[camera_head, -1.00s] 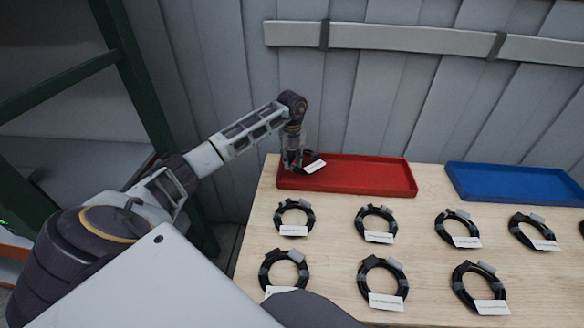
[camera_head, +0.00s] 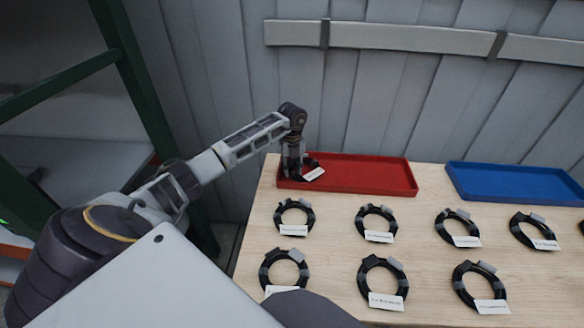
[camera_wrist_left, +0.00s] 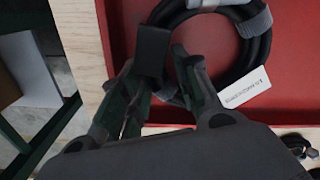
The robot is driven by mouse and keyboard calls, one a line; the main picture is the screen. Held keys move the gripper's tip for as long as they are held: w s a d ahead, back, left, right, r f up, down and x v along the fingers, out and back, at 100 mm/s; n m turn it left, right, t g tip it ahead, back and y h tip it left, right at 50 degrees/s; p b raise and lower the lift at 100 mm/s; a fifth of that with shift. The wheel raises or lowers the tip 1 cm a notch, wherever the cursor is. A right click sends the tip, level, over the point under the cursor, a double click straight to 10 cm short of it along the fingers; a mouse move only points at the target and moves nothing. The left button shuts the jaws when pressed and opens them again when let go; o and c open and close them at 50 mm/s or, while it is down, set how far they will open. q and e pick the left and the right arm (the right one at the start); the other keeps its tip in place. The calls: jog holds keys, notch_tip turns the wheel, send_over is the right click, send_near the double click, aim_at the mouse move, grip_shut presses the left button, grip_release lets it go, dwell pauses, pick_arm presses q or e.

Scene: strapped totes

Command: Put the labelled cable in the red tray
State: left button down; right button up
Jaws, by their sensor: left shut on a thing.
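A coiled black cable (camera_head: 311,162) with a white label is at the left end of the red tray (camera_head: 370,188). My left gripper (camera_head: 293,176) reaches down there and is shut on the cable. In the left wrist view the coil (camera_wrist_left: 262,48) shows over the tray's red floor (camera_wrist_left: 285,98), its white tag printed with text too small to read. The left gripper's fingers (camera_wrist_left: 160,72) are at a black block on the coil's near side. I cannot tell whether the coil touches the tray floor. My right gripper is not in view.
Several similar tagged cable coils (camera_head: 377,238) lie in two rows on the wooden table (camera_head: 335,252). A blue tray (camera_head: 515,184), empty where visible, stands at the right. The rest of the red tray is clear. A panelled wall (camera_head: 400,90) rises behind the table.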

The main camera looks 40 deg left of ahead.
pick_arm(q)
jog(key=c, duration=1.3)
grip_release()
jog(key=shift+f, duration=0.1)
notch_tip(320, 180, up, 13)
jog(key=shift+f, duration=0.1)
